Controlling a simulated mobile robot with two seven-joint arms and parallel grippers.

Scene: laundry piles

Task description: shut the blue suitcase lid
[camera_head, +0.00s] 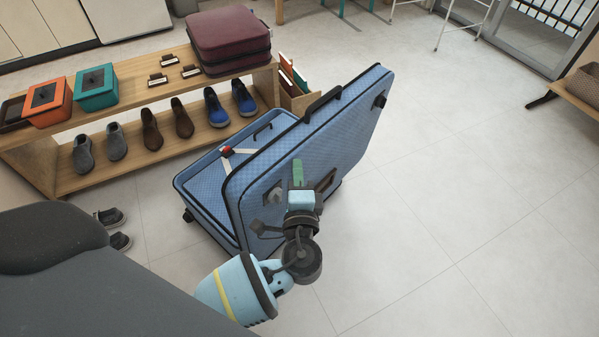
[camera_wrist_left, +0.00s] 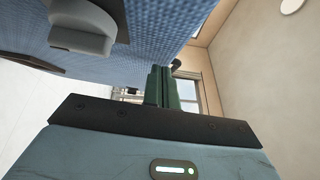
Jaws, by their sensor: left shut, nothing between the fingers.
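The blue suitcase lies open on the floor, its base (camera_head: 195,187) left of its lid (camera_head: 345,125). The lid stands up steeply, tilted, with its outer face towards the right and a black handle (camera_head: 322,104) on its top edge. A red and white item (camera_head: 228,152) shows inside the base. My left gripper (camera_head: 297,172) has its green fingers shut and empty in front of the lid's outer face. In the left wrist view the fingers (camera_wrist_left: 163,86) point up beside the blue lid (camera_wrist_left: 150,35). I cannot tell whether they touch it. My right gripper is not in view.
A wooden shelf (camera_head: 130,170) with several shoes stands behind and left of the suitcase. A maroon suitcase (camera_head: 228,40), an orange box (camera_head: 48,103) and a teal box (camera_head: 96,88) are on it. Dark shoes (camera_head: 118,240) lie on the floor.

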